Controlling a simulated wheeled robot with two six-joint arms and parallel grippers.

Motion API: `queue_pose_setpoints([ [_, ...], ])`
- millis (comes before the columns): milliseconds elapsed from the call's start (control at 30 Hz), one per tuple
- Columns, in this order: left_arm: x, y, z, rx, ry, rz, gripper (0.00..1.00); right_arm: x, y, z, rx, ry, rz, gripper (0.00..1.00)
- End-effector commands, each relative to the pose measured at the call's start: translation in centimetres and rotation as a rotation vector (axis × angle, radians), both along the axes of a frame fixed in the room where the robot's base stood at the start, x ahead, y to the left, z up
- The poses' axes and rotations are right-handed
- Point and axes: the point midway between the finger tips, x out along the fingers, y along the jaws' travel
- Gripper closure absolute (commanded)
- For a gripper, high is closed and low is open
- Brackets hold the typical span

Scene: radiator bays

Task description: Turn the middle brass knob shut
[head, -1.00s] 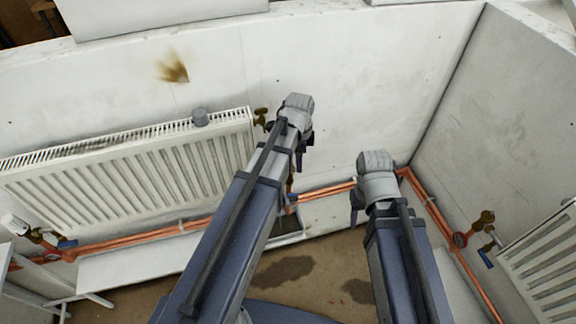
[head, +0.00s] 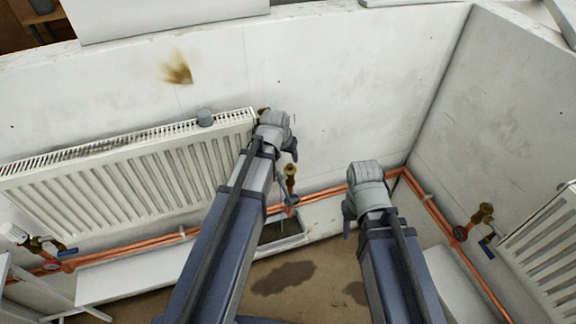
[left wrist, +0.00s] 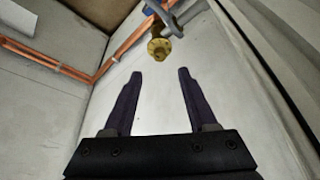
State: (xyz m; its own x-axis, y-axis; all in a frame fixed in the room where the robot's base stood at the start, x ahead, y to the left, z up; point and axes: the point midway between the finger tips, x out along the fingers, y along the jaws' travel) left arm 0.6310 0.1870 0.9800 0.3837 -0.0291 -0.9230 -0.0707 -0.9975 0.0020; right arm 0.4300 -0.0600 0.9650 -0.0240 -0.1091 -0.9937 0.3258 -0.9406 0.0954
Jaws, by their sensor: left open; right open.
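The middle brass knob (head: 290,171) stands on a brass valve above the copper pipe, right of the large radiator, in the head view. A blue lever (head: 291,199) sits below it. In the left wrist view the round brass knob (left wrist: 159,48) lies ahead of the fingertips, roughly centred between them and apart from them. My left gripper (left wrist: 160,75) is open and empty; in the head view it (head: 291,150) is just above the knob, its fingers partly hidden. My right gripper (head: 348,218) is open and empty, to the right of the knob and lower in the picture.
A white radiator (head: 140,170) hangs left, with a brass valve (head: 36,245) at its lower left. Another brass valve (head: 483,214) is beside the right radiator (head: 545,250). Copper pipes (head: 340,189) run low along the walls. An open box section (head: 282,232) lies below the knob.

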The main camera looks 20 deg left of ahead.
Motion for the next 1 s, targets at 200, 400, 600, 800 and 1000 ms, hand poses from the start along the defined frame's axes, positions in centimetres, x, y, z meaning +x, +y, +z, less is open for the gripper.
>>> queue_pose_setpoints([
  [200, 0.3, 0.0, -0.8, 0.001, 0.001, -0.002, 0.42, 0.0, 0.0, -0.8, 0.000, 0.000, 0.000, 0.50],
  [400, 1.0, -0.1, -2.8, 0.001, 0.002, -0.003, 0.42, 0.0, 0.0, -2.8, 0.000, 0.000, 0.000, 0.50],
  [600, 2.0, -0.1, -5.3, 0.002, 0.002, -0.004, 0.42, 0.0, 0.0, -5.3, 0.000, 0.000, 0.000, 0.50],
  [800, 2.8, -0.2, -7.1, 0.002, 0.002, -0.004, 0.42, 0.0, 0.0, -7.1, 0.000, 0.000, 0.000, 0.50],
  [1000, 3.0, -0.2, -7.3, 0.002, 0.002, -0.004, 0.42, 0.0, 0.0, -7.2, 0.000, 0.000, 0.000, 0.50],
])
